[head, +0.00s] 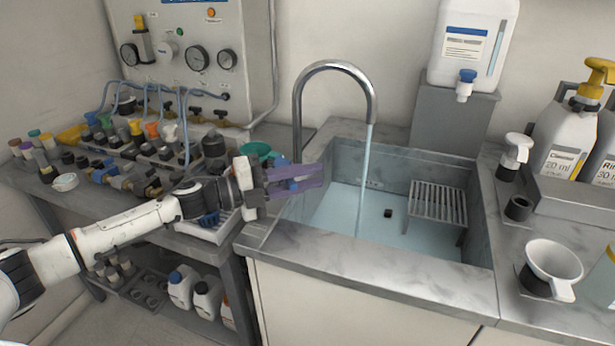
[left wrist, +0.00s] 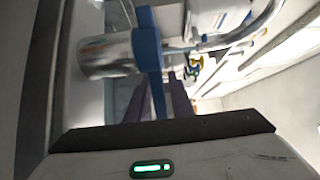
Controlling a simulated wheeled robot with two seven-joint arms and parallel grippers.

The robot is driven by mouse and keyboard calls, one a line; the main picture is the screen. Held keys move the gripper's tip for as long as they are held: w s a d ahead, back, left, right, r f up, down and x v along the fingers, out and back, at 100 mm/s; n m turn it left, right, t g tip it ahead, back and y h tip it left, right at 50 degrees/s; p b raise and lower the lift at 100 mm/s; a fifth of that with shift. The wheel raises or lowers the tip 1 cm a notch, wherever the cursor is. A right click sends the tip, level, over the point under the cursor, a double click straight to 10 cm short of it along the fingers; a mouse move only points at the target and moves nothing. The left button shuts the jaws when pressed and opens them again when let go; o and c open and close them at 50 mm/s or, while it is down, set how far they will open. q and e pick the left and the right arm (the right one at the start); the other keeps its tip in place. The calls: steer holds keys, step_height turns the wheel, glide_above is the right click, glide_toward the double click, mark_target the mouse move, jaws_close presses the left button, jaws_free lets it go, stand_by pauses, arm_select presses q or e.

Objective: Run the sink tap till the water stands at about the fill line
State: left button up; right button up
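A chrome gooseneck tap (head: 335,68) stands behind the sink's left part. A thin stream of water (head: 365,170) runs from its spout into the sink basin (head: 465,215). The basin floor looks pale blue around a dark drain (head: 388,213); I cannot make out the water's level or a fill line clearly. My left gripper (head: 300,178), with purple fingers, is at the basin's left rim by a blue lever. In the left wrist view the blue lever (left wrist: 150,50) joins a metal cylinder (left wrist: 105,56) and reaches between the fingers; whether they press on it is unclear.
A slotted rack (head: 438,203) stands in the basin's right side. A white canister (head: 470,45) stands on a grey block behind the sink. A bench crowded with fittings (head: 130,155) lies left.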

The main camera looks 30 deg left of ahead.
mark_target(285, 181)
arm_select(q)
steer(key=shift+o, duration=0.7)
steer(key=shift+s+a, duration=0.1)
steer(key=v, duration=1)
steer(key=shift+b, duration=0.35)
stand_by(3.9)
